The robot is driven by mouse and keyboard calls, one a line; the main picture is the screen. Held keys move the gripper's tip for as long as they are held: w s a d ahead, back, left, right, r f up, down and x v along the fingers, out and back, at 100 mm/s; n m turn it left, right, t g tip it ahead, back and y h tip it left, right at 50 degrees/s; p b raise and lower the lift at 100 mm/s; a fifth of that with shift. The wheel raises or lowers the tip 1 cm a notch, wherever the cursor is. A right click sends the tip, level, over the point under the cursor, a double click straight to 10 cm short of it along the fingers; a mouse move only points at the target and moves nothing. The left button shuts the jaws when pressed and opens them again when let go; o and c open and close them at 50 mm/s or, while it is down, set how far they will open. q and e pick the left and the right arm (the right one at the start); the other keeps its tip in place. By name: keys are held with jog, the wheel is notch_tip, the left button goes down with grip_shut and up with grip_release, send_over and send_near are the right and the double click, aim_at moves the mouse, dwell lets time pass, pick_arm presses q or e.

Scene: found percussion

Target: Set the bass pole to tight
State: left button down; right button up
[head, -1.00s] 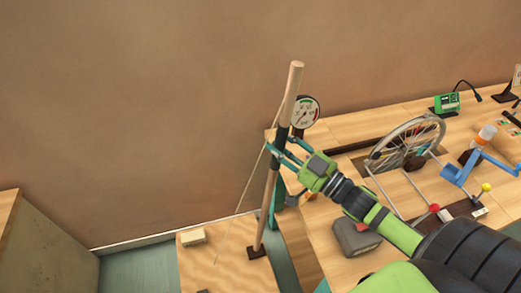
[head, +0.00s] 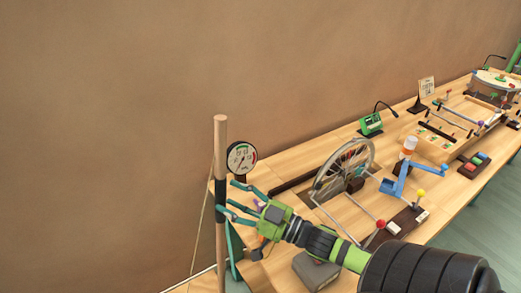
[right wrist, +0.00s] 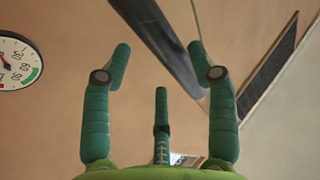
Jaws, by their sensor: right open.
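The bass pole (head: 220,160) is a wooden stick with a dark sleeve partway up, standing nearly upright at the left end of the bench. A thin string runs down beside it. A round gauge (head: 241,158) with a green band stands just right of it; part of the gauge also shows in the right wrist view (right wrist: 15,62). My right gripper (head: 226,195) is open, with its fingertips at the sleeve. In the right wrist view the dark sleeve (right wrist: 165,40) crosses between the open fingers (right wrist: 160,50). Contact cannot be told. The pole's foot is hidden. My left gripper is out of view.
A spoked wheel (head: 343,170) stands on the bench right of my gripper. A grey block (head: 316,270) lies below my right arm. A blue crank (head: 400,180), ball-topped levers and a green box (head: 371,124) stand farther right. The wall behind is bare.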

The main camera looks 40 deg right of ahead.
jog(key=v, duration=1)
jog(key=shift+w+d+f, duration=0.1)
jog(key=shift+w+f, duration=0.05)
